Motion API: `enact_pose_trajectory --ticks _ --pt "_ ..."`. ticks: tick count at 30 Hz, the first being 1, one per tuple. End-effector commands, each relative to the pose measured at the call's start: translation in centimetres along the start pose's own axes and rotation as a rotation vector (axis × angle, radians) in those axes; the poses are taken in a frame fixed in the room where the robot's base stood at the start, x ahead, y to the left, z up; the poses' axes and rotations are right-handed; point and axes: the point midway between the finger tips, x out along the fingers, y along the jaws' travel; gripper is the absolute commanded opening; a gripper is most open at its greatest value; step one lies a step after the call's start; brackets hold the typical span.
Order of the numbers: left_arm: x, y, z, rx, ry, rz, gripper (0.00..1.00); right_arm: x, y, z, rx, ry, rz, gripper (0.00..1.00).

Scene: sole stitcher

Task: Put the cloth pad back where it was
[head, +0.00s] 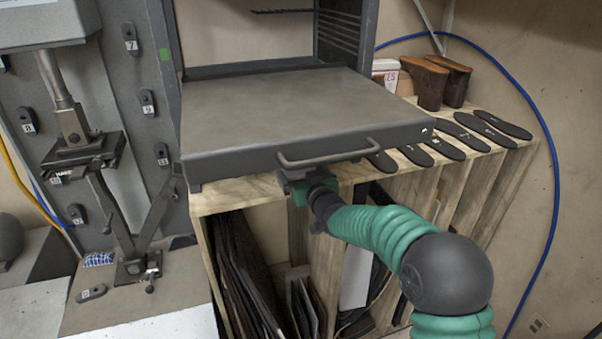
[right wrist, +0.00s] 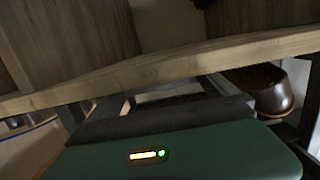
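A small blue-and-white patterned cloth pad (head: 98,259) lies at the lower left in the head view, on the light-coloured base beside the foot of the stitching machine (head: 130,268). My right gripper (head: 292,178) is far to its right, at the front of a grey drawer-like tray (head: 300,105), just below the left end of the tray's bar handle (head: 330,153). Whether its fingers are open or closed on anything cannot be made out. The right wrist view shows my gripper's green housing and a wooden edge (right wrist: 170,68), but no cloth. My left gripper is not in view.
The tray sits on a wooden rack (head: 245,196) with sheets stored upright below. Several dark soles (head: 470,130) and a pair of brown boots (head: 432,82) are on the rack at right. Numbered dark holders (head: 148,102) hang on the grey panel at left.

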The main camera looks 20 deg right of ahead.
Motion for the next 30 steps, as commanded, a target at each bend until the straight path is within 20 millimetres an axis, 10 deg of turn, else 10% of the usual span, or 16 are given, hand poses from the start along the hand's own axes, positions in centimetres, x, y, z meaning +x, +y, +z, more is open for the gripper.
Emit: enact_pose_trajectory --ticks 10,21,30 --pt "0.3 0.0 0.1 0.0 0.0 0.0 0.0 -0.8 0.0 0.0 0.0 0.001 0.001 1.0" --pt "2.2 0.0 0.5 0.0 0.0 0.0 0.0 -9.5 0.0 0.1 -0.002 0.002 0.001 1.0" --pt "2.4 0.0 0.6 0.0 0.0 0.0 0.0 -12.0 0.0 0.1 0.0 -0.002 0.0 1.0"
